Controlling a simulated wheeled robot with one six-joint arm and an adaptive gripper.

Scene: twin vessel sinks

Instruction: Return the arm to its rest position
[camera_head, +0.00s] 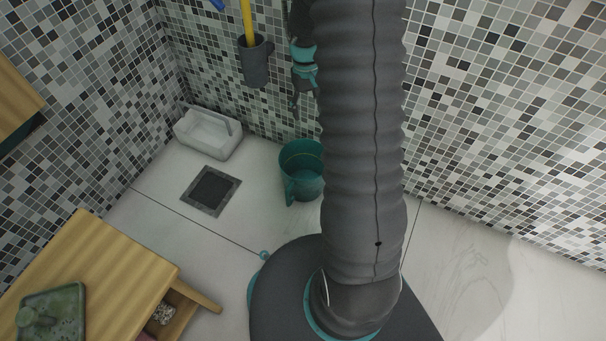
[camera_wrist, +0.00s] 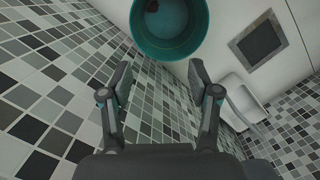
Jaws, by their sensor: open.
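My gripper (camera_wrist: 158,78) is open in the wrist view, its two fingers spread apart with nothing between them. Past the fingertips is a teal bucket (camera_wrist: 139,37) with a small dark thing (camera_wrist: 152,6) inside it. In the head view my gripper (camera_head: 304,78) is partly hidden behind my grey arm column, in front of the tiled wall and above the teal bucket (camera_head: 302,160). The bucket stands upright on the floor, and the column hides part of its right side.
A white caddy (camera_head: 208,136) and a dark floor drain (camera_head: 211,190) lie left of the bucket. A grey holder (camera_head: 256,64) with a yellow handle is on the wall. A wooden cabinet (camera_head: 130,262) with an open drawer and green tray (camera_head: 70,297) stands lower left. Floor at right is clear.

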